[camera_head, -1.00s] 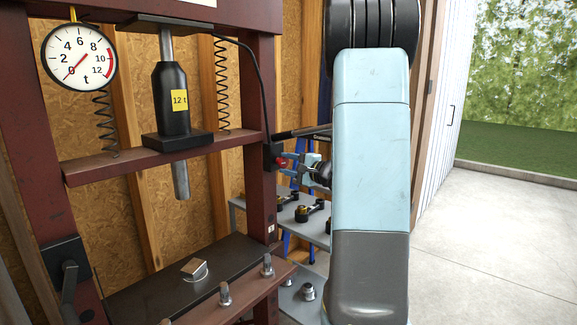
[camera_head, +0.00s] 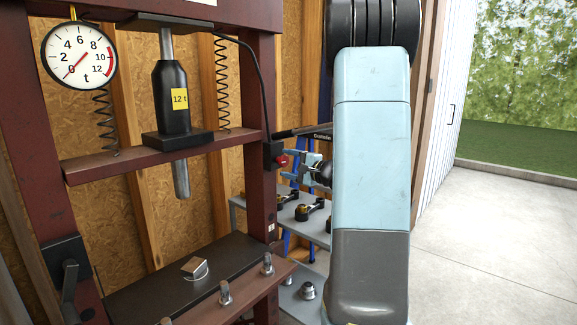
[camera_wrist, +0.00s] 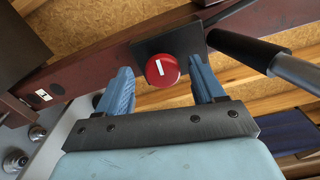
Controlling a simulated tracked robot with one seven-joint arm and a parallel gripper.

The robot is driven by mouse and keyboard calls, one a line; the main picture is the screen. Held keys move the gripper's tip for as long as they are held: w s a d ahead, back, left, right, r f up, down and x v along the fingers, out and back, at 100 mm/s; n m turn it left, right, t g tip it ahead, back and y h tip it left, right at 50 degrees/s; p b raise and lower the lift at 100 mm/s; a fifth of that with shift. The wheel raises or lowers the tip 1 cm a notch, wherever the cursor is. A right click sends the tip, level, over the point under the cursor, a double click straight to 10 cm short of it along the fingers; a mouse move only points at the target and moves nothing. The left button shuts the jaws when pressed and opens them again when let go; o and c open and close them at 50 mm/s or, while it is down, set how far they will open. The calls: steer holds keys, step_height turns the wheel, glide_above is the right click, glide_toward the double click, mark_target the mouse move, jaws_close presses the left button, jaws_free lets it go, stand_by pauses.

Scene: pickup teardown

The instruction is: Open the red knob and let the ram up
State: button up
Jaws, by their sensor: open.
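The red knob (camera_wrist: 162,70) has a white pointer mark and sits on a dark block (camera_wrist: 165,45) on the press upright. It also shows small in the head view (camera_head: 282,160). My gripper (camera_wrist: 160,85) is open, its two blue fingers on either side of the knob with gaps, and I cannot tell if the tips reach past it. In the head view my gripper (camera_head: 306,166) is just right of the knob. The black ram bottle (camera_head: 173,98), labelled 12 t, stands on the red crossbeam (camera_head: 100,168). Its steel rod (camera_head: 181,180) hangs below, clear of the press bed.
The pump handle (camera_wrist: 265,58) runs close to the right finger; it also shows above my gripper in the head view (camera_head: 300,131). The gauge (camera_head: 79,56) reads about 0. A metal piece (camera_head: 194,267) lies on the press bed (camera_head: 150,285). A grey shelf (camera_head: 300,222) with parts stands behind.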

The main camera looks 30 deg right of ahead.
steer(key=v, duration=1.3)
steer(key=shift+s, duration=0.3)
steer(key=shift+d, duration=0.1)
steer(key=w+a+m, duration=0.1)
steer(key=w+m, duration=0.3)
steer(key=m, duration=0.1)
steer(key=w+a+m, duration=0.1)
steer(key=w+m, duration=0.4)
steer(key=m, duration=0.1)
steer(key=w+a+m, duration=0.2)
steer(key=w+m, duration=0.2)
steer(key=m, duration=0.1)
steer(key=shift+w+a+m, duration=0.15)
steer(key=shift+m, duration=0.25)
steer(key=c, duration=1)
